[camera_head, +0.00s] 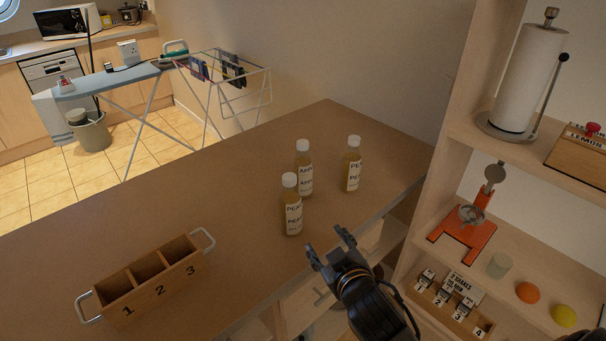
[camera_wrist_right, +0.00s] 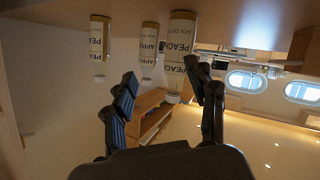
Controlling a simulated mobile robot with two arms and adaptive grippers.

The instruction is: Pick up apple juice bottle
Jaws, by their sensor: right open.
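The apple juice bottle (camera_head: 305,182), with a white cap and a label starting "APP", stands upright on the wooden counter (camera_head: 240,170). In the right wrist view, which looks upside down, it is the middle bottle (camera_wrist_right: 149,48). A peach bottle (camera_head: 292,213) stands in front of it and slightly overlaps its lower left side in the head view. Another peach bottle (camera_head: 352,170) stands to its right. My right gripper (camera_head: 329,246) is open and empty, at the counter's front edge, apart from all the bottles. My left gripper is not in view.
A wooden three-compartment box (camera_head: 148,283) with metal handles stands at the counter's left. A shelf unit (camera_head: 440,200) borders the counter on the right, holding a paper towel roll (camera_head: 527,80) and an orange press (camera_head: 466,228).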

